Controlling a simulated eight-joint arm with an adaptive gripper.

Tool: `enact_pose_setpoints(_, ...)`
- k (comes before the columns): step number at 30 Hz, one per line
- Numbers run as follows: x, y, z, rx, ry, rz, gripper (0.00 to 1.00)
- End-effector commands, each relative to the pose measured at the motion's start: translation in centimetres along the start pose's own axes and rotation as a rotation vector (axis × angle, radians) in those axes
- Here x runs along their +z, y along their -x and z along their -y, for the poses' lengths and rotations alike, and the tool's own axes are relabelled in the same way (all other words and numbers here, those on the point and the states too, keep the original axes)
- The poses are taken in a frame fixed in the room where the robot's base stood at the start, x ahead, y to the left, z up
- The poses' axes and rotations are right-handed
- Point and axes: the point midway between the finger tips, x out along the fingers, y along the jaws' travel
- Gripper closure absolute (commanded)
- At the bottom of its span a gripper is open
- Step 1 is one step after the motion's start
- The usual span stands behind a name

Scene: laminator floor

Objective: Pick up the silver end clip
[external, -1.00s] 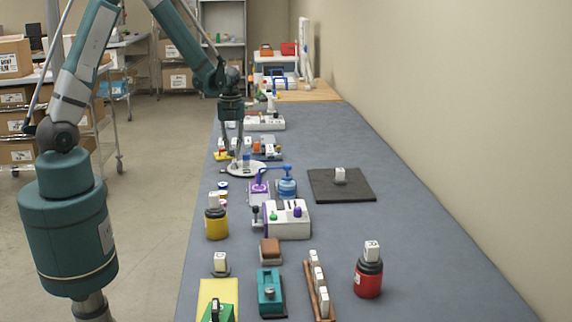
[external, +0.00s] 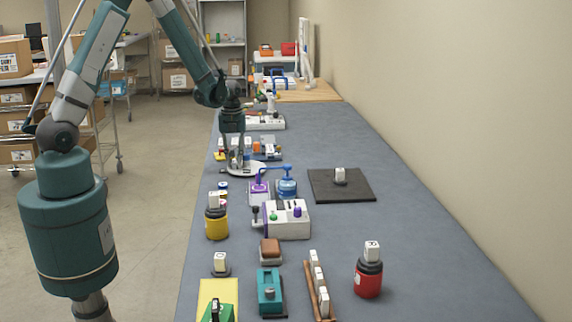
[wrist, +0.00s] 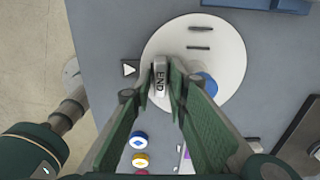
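The silver end clip (wrist: 160,77) is a small block marked "END" on the near left part of a round pale plate (wrist: 225,45) in the wrist view. My gripper (wrist: 162,70) points down, with one green-padded finger on each side of the clip. The fingertips are very close to its sides, and I cannot tell whether they press on it. In the external view, my gripper (external: 240,168) is low over the pale plate (external: 262,169), and the clip cannot be made out among the fingers.
A blue round part (wrist: 205,84) sits on the plate just right of my fingers. A purple device and a blue pot (external: 287,187) stand nearer the external camera. Several coloured buttons (wrist: 139,139) lie near my left finger. The right of the bench (external: 405,225) is mostly clear.

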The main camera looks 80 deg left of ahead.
Motion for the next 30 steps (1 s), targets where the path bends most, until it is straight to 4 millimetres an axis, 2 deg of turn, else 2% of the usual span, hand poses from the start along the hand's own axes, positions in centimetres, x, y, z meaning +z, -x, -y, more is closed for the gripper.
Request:
enact_pose_setpoints(10,0.01,0.02,0.00,0.000,0.000,0.000,0.83)
enact_pose_setpoints(13,0.01,0.02,0.00,0.000,0.000,0.000,0.96)
enact_pose_setpoints(14,0.00,0.02,0.00,0.000,0.000,0.000,0.97)
enact_pose_setpoints(30,0.01,0.56,0.01,0.000,0.000,0.000,0.97)
